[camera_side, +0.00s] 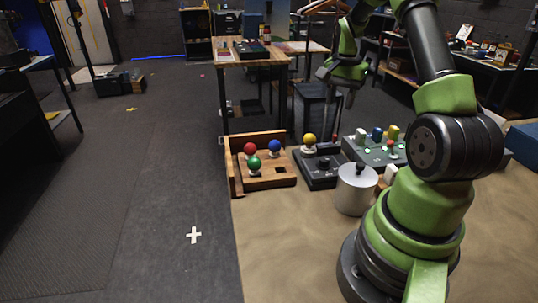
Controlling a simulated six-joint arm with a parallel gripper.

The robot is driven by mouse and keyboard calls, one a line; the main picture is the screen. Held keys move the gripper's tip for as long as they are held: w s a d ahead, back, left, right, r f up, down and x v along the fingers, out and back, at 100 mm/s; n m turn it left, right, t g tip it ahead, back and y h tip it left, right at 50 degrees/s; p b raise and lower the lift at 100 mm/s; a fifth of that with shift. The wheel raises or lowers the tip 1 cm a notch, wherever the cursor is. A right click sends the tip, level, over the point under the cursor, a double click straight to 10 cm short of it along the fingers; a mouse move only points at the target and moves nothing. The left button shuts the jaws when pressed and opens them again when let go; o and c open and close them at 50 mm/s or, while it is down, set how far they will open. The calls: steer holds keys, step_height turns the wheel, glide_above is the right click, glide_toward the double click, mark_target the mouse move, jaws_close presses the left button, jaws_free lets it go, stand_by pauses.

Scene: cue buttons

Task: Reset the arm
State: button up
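My gripper (341,88) hangs in the air above the far side of the table, past the row of devices. It points downward and touches nothing that I can see. It is small and dark against the background, so its finger gap is unclear. My green and black arm rises from the right side of the table and bends over toward the back.
The table (290,255) holds a wooden tray (234,182) with red (250,148), blue (274,146) and green (254,163) balls. Beside it are a black box (318,178) with a yellow ball (309,139), a grey panel (376,156) and a lidded silver pot (355,194). The front is clear.

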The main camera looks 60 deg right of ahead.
steer(key=w+a+r+n+t, duration=0.3)
steer(key=a+r+n, duration=0.3)
steer(key=a+r, duration=0.9)
steer(key=s+a+n+t+y, duration=0.1)
steer(key=s+a+n, duration=0.3)
steer(key=a, duration=0.4)
steer(key=s+a+n+t+y, duration=0.1)
steer(key=s+a+n+t, duration=0.2)
steer(key=s+a, duration=0.4)
steer(key=shift+a+r+n, duration=0.25)
steer(key=shift+a+n, duration=0.15)
steer(key=shift+a, duration=0.75)
